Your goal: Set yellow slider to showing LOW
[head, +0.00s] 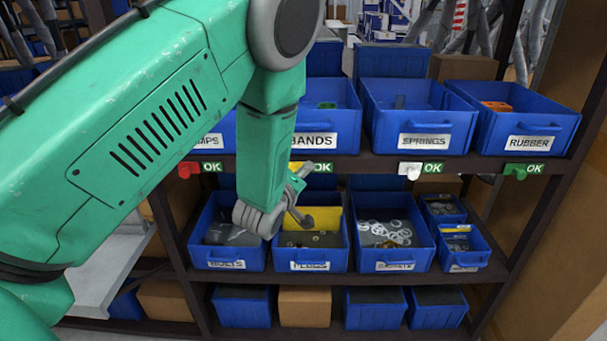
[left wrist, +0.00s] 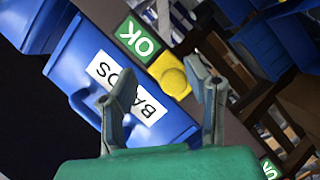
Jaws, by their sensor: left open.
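I see no contact, and the gap in depth is unclear. In the head view my left gripper (head: 303,195) is in front of the shelf below the BANDS bin (head: 327,122). My right gripper is not in view.
Along the same shelf edge are red (head: 188,170), white (head: 410,169) and green (head: 514,171) sliders, each beside an OK label. Blue bins fill the shelf above, and the PLUGS bin (head: 309,262) is below my gripper.

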